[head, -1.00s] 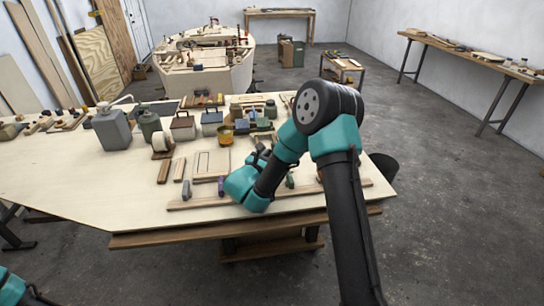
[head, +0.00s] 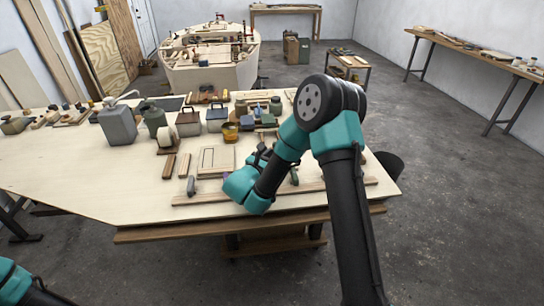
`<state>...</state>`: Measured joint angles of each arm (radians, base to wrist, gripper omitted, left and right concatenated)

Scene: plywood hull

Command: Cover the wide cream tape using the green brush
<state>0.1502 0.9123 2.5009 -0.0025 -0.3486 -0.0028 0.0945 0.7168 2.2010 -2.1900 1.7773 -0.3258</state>
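A wide cream roll (head: 165,136), which looks like the tape, stands on its edge on the plywood table, left of the middle. A small green piece (head: 294,177) shows just right of my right forearm; it may be part of the green brush, but I cannot tell. My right gripper (head: 261,157) is low over the table beside the pale panel, partly hidden behind my own wrist. Its dark fingers are too small to read, and I see nothing clearly held. My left arm shows only at the lower left corner, with its gripper out of view.
A pale panel with a rectangular outline (head: 213,162) lies near the front, behind a long wooden strip (head: 220,197). A grey jug (head: 117,124), dark green can (head: 153,117) and amber jar (head: 230,132) stand nearby. The table's left front is clear.

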